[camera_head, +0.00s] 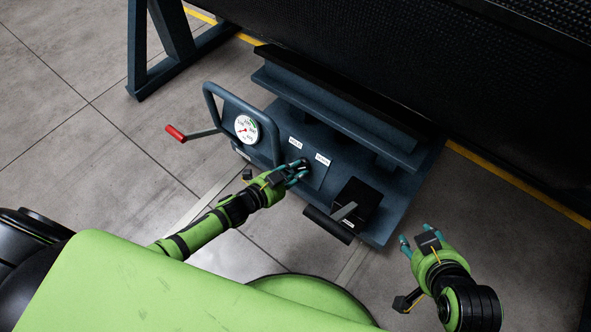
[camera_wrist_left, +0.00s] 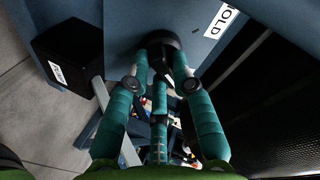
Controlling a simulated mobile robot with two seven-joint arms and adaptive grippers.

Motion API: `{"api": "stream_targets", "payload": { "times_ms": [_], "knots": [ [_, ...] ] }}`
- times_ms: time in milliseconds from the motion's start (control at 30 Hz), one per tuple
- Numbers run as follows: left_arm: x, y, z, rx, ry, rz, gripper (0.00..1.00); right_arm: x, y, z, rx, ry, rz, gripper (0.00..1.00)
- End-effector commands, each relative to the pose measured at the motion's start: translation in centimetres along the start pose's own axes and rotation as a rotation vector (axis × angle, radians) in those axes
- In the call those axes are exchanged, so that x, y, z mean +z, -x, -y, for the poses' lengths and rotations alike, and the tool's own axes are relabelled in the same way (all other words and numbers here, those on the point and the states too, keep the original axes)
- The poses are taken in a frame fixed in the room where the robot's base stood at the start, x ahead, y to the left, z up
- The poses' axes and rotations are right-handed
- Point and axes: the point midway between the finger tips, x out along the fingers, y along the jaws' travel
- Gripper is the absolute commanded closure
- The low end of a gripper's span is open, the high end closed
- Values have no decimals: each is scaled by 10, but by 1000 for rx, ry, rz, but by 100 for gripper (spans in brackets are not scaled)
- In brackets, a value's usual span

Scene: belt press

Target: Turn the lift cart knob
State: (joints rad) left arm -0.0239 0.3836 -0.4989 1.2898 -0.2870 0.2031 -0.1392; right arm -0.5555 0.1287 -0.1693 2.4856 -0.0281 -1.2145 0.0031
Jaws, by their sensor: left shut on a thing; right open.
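The lift cart (camera_head: 268,115) is a blue-grey frame with a sloped panel. Its black knob (camera_head: 303,162) sits on the panel between two white labels. My left gripper (camera_head: 297,171) is at the knob, its fingers shut on it. In the left wrist view the left gripper's teal fingers (camera_wrist_left: 162,75) close around the dark round knob (camera_wrist_left: 160,45), partly hiding it. A label reading "HOLD" (camera_wrist_left: 221,20) is beside it. Which way the knob points is hard to tell. My right gripper (camera_head: 416,241) is open and empty, right of the cart.
A round white gauge (camera_head: 246,129) and a red-handled lever (camera_head: 177,134) are at the cart's left. A black box with a grey pedal (camera_head: 356,204) is at its right front. The dark belt press (camera_head: 430,70) stands behind. Grey floor is clear at left.

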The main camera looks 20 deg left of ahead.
Motion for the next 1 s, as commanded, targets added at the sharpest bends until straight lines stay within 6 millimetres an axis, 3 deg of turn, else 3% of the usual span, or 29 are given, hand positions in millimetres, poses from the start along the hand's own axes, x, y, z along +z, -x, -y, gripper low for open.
{"api": "stream_targets", "payload": {
  "times_ms": [367, 400, 433, 800, 1000],
  "knots": [
    [-1, -1, 2, -2, -9, -3, 100, 1, 0, 0, 0, -1, 6, 52],
    [-1, -1, 2, -2, -9, -3, 64, 1, 0, 0, 1, -1, 6, 52],
    [-1, -1, 2, -2, -9, -3, 52, 1, 0, 0, 1, -1, 5, 52],
    [0, 1, 0, 0, -6, 0, 52, 1, 0, 0, -1, -1, 4, 52],
    [1, 24, -1, 2, -6, 2, 52, 1, 0, 0, -1, -1, 4, 52]
  ]
}}
